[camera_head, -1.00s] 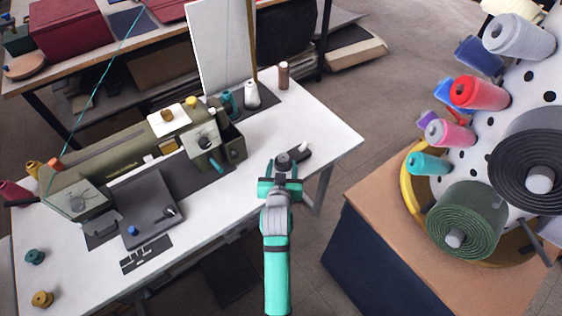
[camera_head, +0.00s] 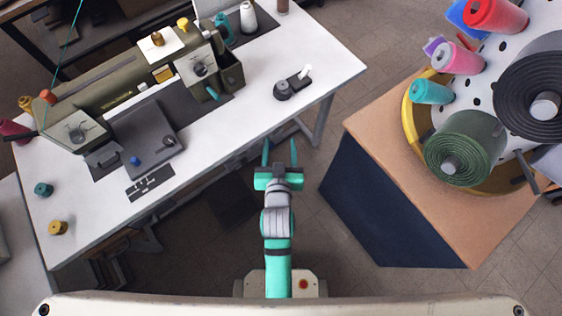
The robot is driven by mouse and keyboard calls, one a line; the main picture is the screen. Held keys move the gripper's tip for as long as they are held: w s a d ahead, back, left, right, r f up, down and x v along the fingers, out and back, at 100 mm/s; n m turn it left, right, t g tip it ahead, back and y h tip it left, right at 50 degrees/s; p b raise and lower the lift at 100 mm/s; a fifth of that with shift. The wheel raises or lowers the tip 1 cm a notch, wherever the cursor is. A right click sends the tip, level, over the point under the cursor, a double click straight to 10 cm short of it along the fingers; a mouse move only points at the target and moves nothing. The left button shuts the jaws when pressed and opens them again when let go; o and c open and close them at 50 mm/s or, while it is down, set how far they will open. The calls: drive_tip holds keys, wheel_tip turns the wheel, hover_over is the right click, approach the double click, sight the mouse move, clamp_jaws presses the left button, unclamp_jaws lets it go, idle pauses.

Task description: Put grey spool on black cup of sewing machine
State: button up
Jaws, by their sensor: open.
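The olive sewing machine (camera_head: 125,97) stands on the white table. A dark open-topped cup (camera_head: 231,76) is at its right end; its inside looks empty. A pale whitish-grey spool (camera_head: 248,19) stands upright on a dark mat behind the machine's right end; I cannot tell for sure that it is the grey spool. My gripper (camera_head: 280,152) is open and empty, its two teal fingers apart. It is in front of the table's near edge, apart from the spool and the cup.
A small black device (camera_head: 292,84) with a white knob lies on the table's right part. A teal spool (camera_head: 224,28) stands beside the pale spool. At the right, a wooden-topped cabinet (camera_head: 385,150) bears a pegboard with several coloured spools. Floor shows between table and cabinet.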

drive_tip(key=s+r, duration=0.2)
drive_tip(key=s, duration=1)
drive_tip(key=s+r+t, duration=0.1)
drive_tip(key=s+r, duration=0.1)
drive_tip(key=s, duration=1.1)
drive_tip(key=shift+s+d, duration=0.15)
drive_tip(key=shift+d, duration=0.05)
